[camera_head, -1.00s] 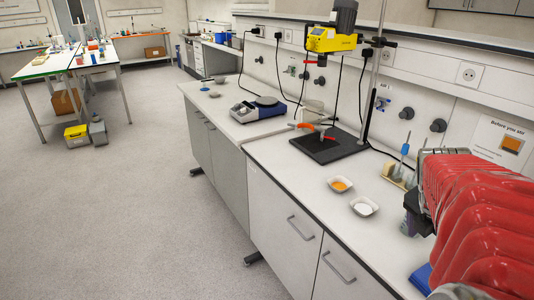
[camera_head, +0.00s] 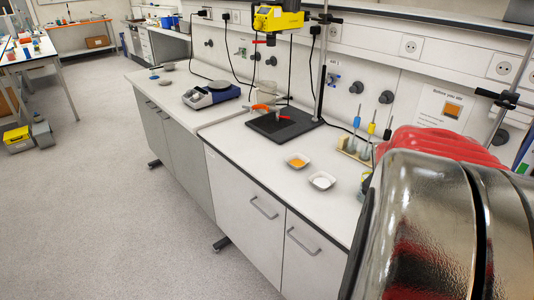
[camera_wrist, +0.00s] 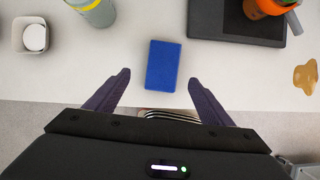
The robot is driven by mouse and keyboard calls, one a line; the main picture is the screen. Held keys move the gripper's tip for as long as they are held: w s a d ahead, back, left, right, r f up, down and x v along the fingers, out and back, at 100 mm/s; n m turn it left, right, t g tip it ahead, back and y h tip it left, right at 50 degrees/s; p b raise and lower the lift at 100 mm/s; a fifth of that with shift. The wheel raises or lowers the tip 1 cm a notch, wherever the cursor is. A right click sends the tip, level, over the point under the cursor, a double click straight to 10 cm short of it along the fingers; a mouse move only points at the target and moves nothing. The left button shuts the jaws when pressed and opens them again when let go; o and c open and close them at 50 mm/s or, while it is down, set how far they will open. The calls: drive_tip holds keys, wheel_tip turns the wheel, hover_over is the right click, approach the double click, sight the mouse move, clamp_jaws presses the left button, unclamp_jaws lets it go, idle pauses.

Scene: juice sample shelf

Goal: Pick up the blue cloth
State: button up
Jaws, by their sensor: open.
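The blue cloth (camera_wrist: 163,65) lies flat on the white benchtop in the wrist view, a small rectangle close to the bench's front edge. My gripper (camera_wrist: 158,77) is open above the front edge, with its two dark fingers spread. The cloth lies between and slightly beyond the fingertips, with a gap on both sides. It does not look gripped, and my gripper's height over it is hard to tell. In the head view my arm covers the right foreground, and neither cloth nor fingers show there.
A container with a yellow band (camera_wrist: 95,10) and a white dish (camera_wrist: 20,45) stand left of the cloth. Bench around the cloth is clear.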

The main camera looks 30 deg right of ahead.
drive_tip(key=shift+x, duration=1.4)
drive_tip(key=shift+d+f, duration=0.1)
drive_tip(key=shift+s+x, duration=0.15)
drive_tip(key=shift+x, duration=1.1)
drive_tip(key=shift+s+x, duration=0.15)
drive_tip(key=shift+x, duration=1.1)
drive_tip(key=shift+d, duration=0.1)
drive_tip(key=shift+c, duration=0.6)
drive_tip(key=c, duration=1)
wheel_tip(320, 180, up, 10)
